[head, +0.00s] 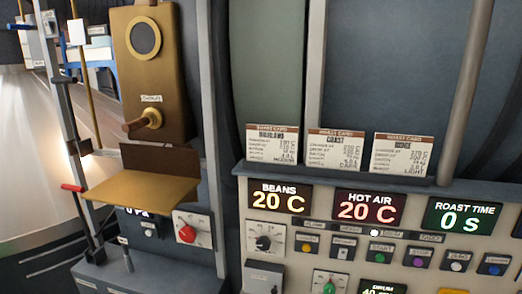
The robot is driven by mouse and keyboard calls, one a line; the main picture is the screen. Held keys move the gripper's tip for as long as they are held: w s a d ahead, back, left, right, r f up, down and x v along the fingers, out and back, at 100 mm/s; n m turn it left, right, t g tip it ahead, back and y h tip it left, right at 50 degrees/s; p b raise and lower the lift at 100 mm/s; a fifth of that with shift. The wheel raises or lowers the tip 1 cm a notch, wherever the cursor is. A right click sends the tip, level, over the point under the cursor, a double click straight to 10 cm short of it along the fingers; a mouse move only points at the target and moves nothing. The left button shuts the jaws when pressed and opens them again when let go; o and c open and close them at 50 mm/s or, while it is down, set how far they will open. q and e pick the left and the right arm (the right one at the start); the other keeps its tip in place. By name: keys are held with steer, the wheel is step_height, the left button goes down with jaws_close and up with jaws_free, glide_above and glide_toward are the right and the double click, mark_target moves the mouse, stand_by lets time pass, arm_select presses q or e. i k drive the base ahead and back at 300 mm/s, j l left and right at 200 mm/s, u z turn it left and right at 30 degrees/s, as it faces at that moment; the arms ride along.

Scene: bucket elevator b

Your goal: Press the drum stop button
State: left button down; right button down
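A control panel fills the lower right of the head view. It has a row of small buttons, among them a green button (381,260) with a label that seems to read START. A purple button (418,262) sits just right of it; its label is too small to read surely. An orange button (306,249) is at the row's left and a blue button (494,270) at its right. I cannot tell for sure which one is the drum stop button. A drum display (383,288) is cut off at the bottom edge. Neither of my grippers is in view.
Beans, hot air and roast time displays (370,207) sit above the buttons, with several roast cards (340,150) standing higher. A black knob (263,242), a green knob (329,285) and a red knob (187,233) are nearby. A brass chute (140,190) juts out at left.

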mark_target(417, 262)
steer(key=z, duration=1.25)
